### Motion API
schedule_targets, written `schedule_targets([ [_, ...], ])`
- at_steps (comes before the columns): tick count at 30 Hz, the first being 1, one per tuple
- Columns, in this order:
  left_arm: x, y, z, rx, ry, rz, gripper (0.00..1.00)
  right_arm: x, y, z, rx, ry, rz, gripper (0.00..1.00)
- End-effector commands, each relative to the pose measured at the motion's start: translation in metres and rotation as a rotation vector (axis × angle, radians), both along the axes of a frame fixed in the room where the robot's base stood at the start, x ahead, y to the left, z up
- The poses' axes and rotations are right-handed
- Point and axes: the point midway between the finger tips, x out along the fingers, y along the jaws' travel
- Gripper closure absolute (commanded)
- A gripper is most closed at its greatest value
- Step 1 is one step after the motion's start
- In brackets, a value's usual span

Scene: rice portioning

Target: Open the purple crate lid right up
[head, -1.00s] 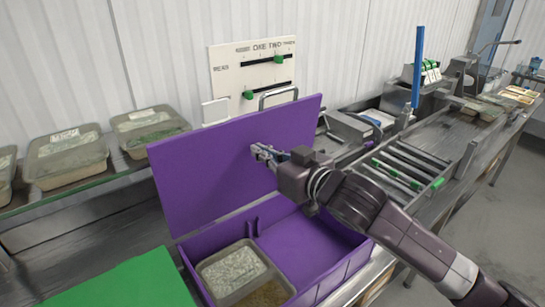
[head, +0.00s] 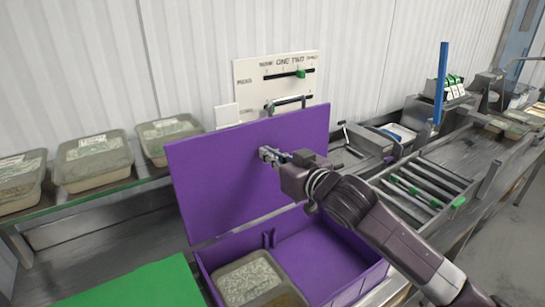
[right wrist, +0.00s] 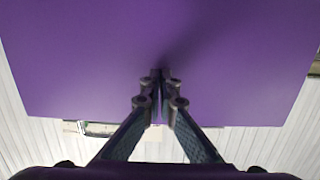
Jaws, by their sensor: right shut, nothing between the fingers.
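The purple crate (head: 362,284) stands on the bench with its purple lid (head: 215,185) raised, standing close to upright at the back edge. The lid also fills the upper part of the right wrist view (right wrist: 80,60). My right gripper (head: 268,155) is shut and empty, its fingertips at the inner face of the lid, near the lid's middle to upper part. In the right wrist view the closed fingertips (right wrist: 160,78) appear at or very close to the lid's surface; exact contact is hard to tell. My left gripper is not in view.
Inside the crate a container of grain (head: 248,282) sits at the left; the right compartment is bare. Lidded tubs (head: 95,160) line the left shelf. A green board (head: 135,285) lies front left. A slotted rack (head: 425,190) is to the right.

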Motion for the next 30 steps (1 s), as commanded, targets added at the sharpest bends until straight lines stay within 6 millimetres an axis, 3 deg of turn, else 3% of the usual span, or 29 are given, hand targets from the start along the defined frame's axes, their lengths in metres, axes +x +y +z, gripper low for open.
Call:
schedule_targets([
  [21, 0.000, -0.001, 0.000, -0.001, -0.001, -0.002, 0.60, 0.028, 0.021, -0.005, 0.000, 0.001, 0.001, 1.00],
  [30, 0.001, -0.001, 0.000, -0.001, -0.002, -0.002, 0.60, 0.030, 0.022, -0.005, 0.000, 0.000, 0.001, 1.00],
])
